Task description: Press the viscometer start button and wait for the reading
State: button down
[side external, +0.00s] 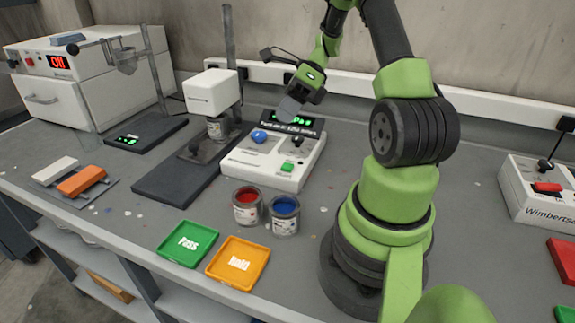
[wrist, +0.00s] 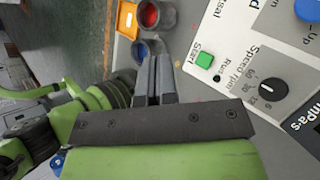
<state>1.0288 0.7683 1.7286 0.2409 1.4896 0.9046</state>
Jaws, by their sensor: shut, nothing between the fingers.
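The viscometer control box (side external: 262,172) is white and stands on the bench, with a green Start button (side external: 288,167) at its front right. The button also shows in the wrist view (wrist: 204,60), beside a black speed knob (wrist: 268,88). A blue knob (side external: 259,136) sits on the box top. The display (side external: 300,128) at the back glows green and is partly hidden by my gripper (side external: 289,108). My gripper is shut and empty, above the back of the box in the side view. In the wrist view its fingertips (wrist: 157,58) appear left of the button, not touching it.
A white measuring head (side external: 212,92) stands left of the box over a can. Open red (side external: 247,207) and blue (side external: 285,217) paint cans stand in front. Green Pass (side external: 187,243) and orange Hold (side external: 238,262) trays lie nearer the front edge.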

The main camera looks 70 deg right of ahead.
aim_at(287, 164)
jog(key=shift+f, duration=4.4)
jog(key=shift+f, duration=0.1)
jog(key=shift+f, duration=0.3)
jog(key=shift+f, duration=0.45)
jog(key=shift+r, duration=0.9)
